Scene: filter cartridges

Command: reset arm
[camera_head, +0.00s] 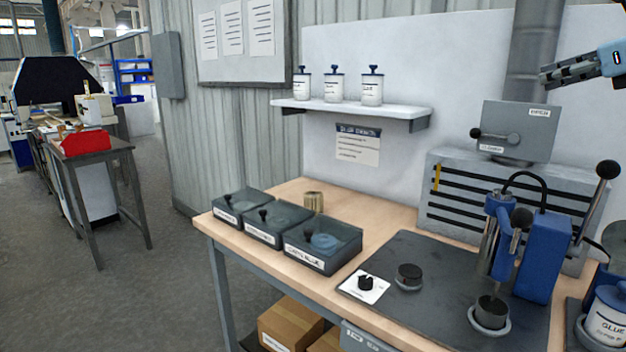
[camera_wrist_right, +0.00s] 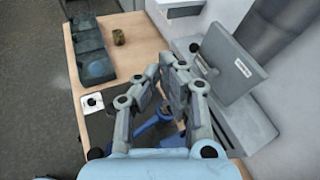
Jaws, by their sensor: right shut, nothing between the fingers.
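My right gripper (camera_head: 568,72) is at the upper right of the head view, raised in front of the grey duct and well above the bench. Its fingers are closed with nothing between them. In the right wrist view my right gripper (camera_wrist_right: 172,72) points down over the bench, with the blue press (camera_wrist_right: 158,128) partly hidden behind its fingers. The gripper touches nothing that I can see. My left gripper is not in view.
The workbench (camera_head: 400,213) carries lidded dark bins (camera_head: 322,246), a brass cylinder (camera_head: 313,202), a dark mat (camera_head: 420,262), the blue press (camera_head: 546,250) and a glue pot (camera_head: 606,318). A grey box (camera_head: 515,130) stands below my right gripper. A shelf (camera_head: 350,107) holds three white jars.

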